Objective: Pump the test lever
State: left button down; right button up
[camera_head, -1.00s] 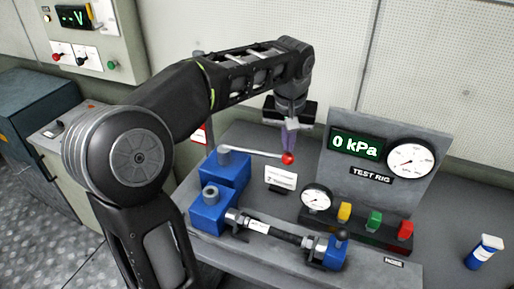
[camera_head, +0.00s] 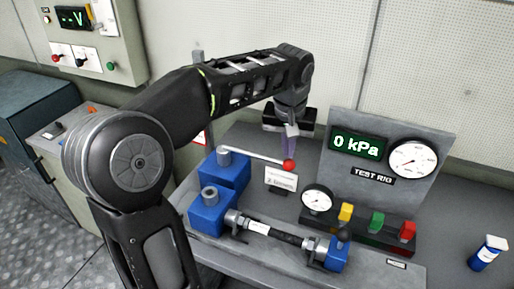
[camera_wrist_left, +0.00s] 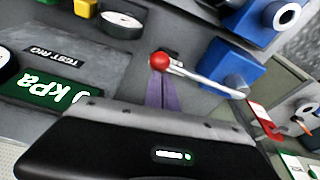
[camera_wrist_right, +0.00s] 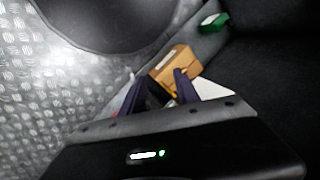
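The test lever is a thin silver rod (camera_head: 252,157) with a red knob (camera_head: 289,165), mounted on a blue pump block (camera_head: 226,172). My left gripper (camera_head: 290,152) points down at the knob; its purple fingers look closed together. In the left wrist view the red knob (camera_wrist_left: 159,61) sits right at the fingertips (camera_wrist_left: 161,82), and no part of it shows between the fingers. Whether they touch is unclear. The display (camera_head: 355,145) reads 0 kPa. My right gripper (camera_wrist_right: 158,82) shows only in its wrist view, with its fingers apart and nothing clearly between them.
A hose (camera_head: 272,233) with fittings lies along the front of the bench. A small gauge (camera_head: 317,199), a white sign (camera_head: 281,179) and yellow, green and red blocks stand near the lever. A blue-and-white bottle (camera_head: 488,252) stands at the right.

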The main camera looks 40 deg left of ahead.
aim_at(287, 161)
pick_arm(q)
jog(key=shift+s+d+b+x, duration=0.1)
jog(key=shift+s+b+x, duration=0.1)
jog(key=shift+b+x, duration=0.65)
jog(key=shift+s+d+b+x, duration=0.1)
jog(key=shift+s+b+x, duration=0.1)
jog(key=shift+b+x, duration=0.7)
jog(key=shift+f+p, duration=0.25)
jog(key=shift+p, duration=0.05)
jog(key=p+v, duration=0.2)
jog(key=v, duration=0.1)
jog(key=w+p+v, duration=0.1)
jog(key=p+v, duration=0.2)
jog(key=w+a+p+v, duration=0.1)
jog(key=p+v, duration=0.2)
jog(key=shift+s+r, duration=0.1)
jog(key=shift+r, duration=0.55)
jog(key=shift+f, duration=0.1)
